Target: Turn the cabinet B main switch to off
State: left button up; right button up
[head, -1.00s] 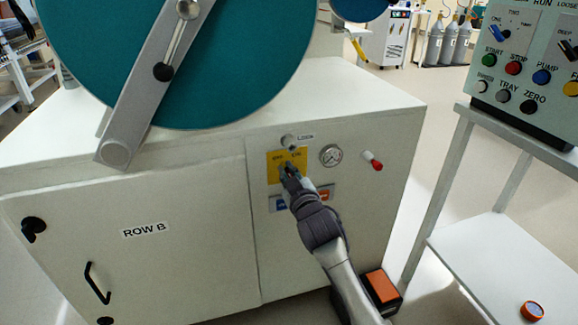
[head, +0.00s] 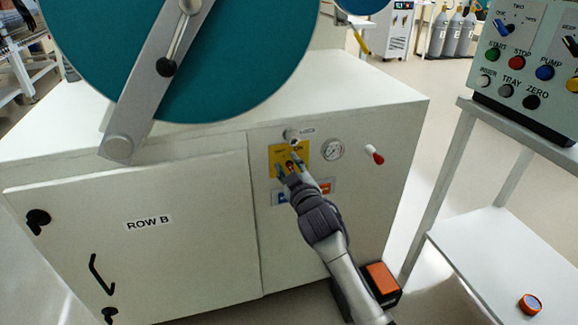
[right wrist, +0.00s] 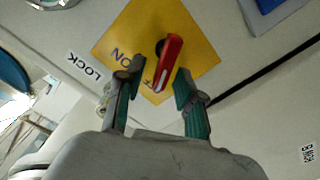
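The main switch is a red handle (right wrist: 168,62) with a white line near one end, on a yellow plate (right wrist: 195,30). An "ON" label shows on the plate beside it in the right wrist view; I cannot make out an off label. In the head view the yellow plate (head: 276,152) is on the front of the cabinet marked ROW B (head: 190,255). My right gripper (right wrist: 154,78) is open, with one finger on each side of the handle's near end and visible gaps between. It also shows in the head view (head: 288,168). My left gripper is out of view.
A grey knob (head: 291,135) with a LOCK label is above the plate, a gauge (head: 332,149) and a red-tipped lever (head: 374,155) to its right. Blue and orange labels lie below. A button panel (head: 525,65) on a stand is at the right.

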jog(key=v, duration=1.2)
jog(key=shift+d, duration=0.1)
dwell(0.5)
